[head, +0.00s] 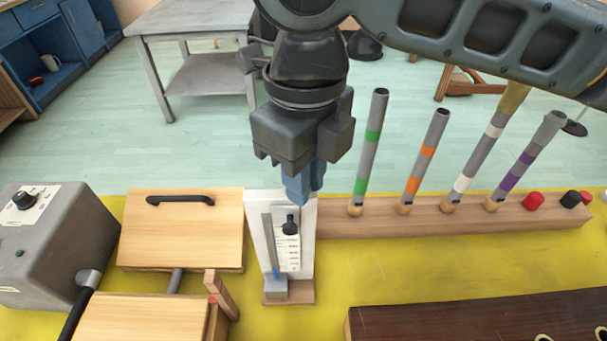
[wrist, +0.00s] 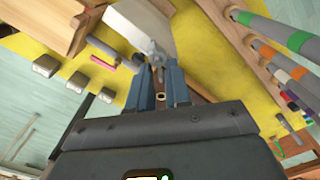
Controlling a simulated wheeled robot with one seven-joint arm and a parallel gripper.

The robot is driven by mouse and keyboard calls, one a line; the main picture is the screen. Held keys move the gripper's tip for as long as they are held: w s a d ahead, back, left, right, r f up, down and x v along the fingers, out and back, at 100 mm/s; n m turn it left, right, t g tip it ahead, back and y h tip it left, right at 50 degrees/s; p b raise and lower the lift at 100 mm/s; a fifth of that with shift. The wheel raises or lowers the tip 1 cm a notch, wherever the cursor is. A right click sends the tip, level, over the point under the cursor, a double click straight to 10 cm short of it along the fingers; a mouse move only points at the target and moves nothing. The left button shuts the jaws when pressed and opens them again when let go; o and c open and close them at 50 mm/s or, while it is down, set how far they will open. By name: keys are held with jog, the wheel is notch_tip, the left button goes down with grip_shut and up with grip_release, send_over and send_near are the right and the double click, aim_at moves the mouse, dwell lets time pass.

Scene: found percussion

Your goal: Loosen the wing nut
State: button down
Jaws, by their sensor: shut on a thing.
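My gripper (head: 303,192) points down at the top of an upright white board with a scale and a black knob (head: 289,226), which stands on a small wooden foot. In the wrist view my two blue fingers (wrist: 161,72) close around a small grey wing nut (wrist: 155,52) at the edge of the pale board (wrist: 140,25). The fingertips cover part of the nut. In the head view the wing nut is hidden by the gripper and the board.
A wooden rail (head: 460,216) with several upright banded tubes stands close on the right. Wooden boxes (head: 180,230) and a grey motor box (head: 40,240) stand on the left. A dark wooden slab (head: 480,312) lies at front right. Bare yellow tabletop (head: 320,320) shows between.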

jog(key=n, duration=0.4)
jog(key=shift+w+d+b, duration=0.1)
jog(key=shift+w+b, duration=0.15)
jog(key=shift+b, duration=0.1)
jog(key=c, duration=1)
grip_release()
jog(key=shift+r, duration=0.1)
